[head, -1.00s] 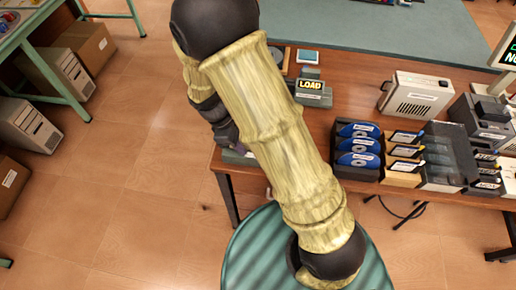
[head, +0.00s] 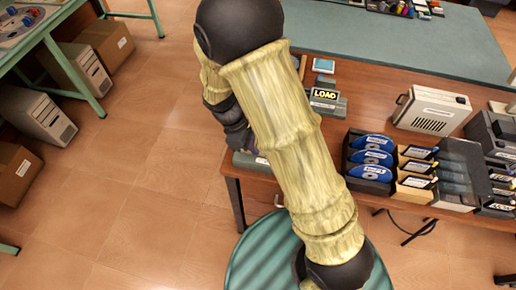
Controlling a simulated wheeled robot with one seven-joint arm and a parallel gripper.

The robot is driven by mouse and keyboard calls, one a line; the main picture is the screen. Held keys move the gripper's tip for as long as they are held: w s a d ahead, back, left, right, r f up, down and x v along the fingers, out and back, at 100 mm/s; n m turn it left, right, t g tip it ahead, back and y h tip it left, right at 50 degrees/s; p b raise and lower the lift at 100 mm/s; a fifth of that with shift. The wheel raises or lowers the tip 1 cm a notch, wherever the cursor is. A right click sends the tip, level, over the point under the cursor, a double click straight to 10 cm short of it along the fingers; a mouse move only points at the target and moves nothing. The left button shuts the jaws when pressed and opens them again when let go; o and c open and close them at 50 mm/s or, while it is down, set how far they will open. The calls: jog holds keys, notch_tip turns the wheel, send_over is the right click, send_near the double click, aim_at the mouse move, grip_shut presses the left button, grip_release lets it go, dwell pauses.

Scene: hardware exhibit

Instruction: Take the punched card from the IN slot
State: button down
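I cannot make out a punched card or a marking that reads IN. A small grey-green device with a lit LOAD sign (head: 325,96) stands on the wooden table, right of my arm. A flat grey-green object (head: 252,161) shows at the table's left edge, partly behind my arm. My gripper end (head: 238,138) is a dark shape at the left of my arm, above that table corner. Its fingers are mostly hidden behind my arm, so I cannot see whether they hold anything.
On the wooden table (head: 285,200) are a disc rack (head: 372,162), a rack of labelled cartridges (head: 412,175) and a beige box (head: 432,110). A green workbench (head: 40,35) stands at the left. The floor between is clear.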

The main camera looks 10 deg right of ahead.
notch_tip(320, 180, up, 10)
jog(key=shift+f, duration=0.25)
jog(key=shift+f, duration=0.1)
dwell(0.5)
